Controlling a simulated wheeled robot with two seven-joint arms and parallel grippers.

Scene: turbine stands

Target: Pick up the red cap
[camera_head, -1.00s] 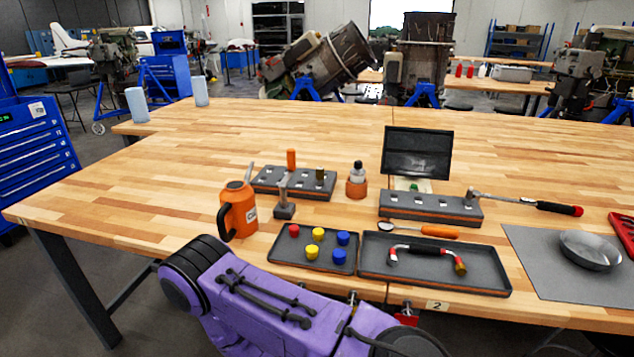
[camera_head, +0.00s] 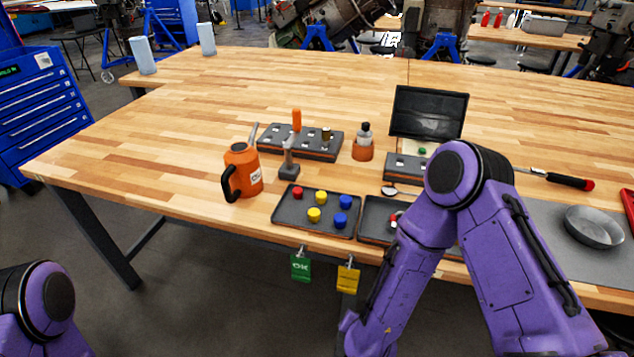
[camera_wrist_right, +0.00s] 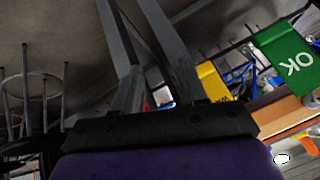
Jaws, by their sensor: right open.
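The red cap (camera_head: 297,193) sits in the left rear corner of a dark shallow tray (camera_head: 285,221) near the table's front edge. Two yellow caps (camera_head: 320,197) and two blue caps (camera_head: 345,201) share that tray. My right gripper (camera_wrist_right: 148,50) shows in the right wrist view with its two fingers apart and nothing between them. It is below the table's front edge, near the hanging tags, and is not visible in the head view. The red cap cannot be made out for sure in the wrist view. My left gripper is out of view; only part of its arm shows at lower left.
A green OK tag (camera_head: 301,267) and a yellow tag (camera_head: 348,279) hang from the table's front edge. A second tray (camera_head: 374,213) to the right is partly hidden by my right arm.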

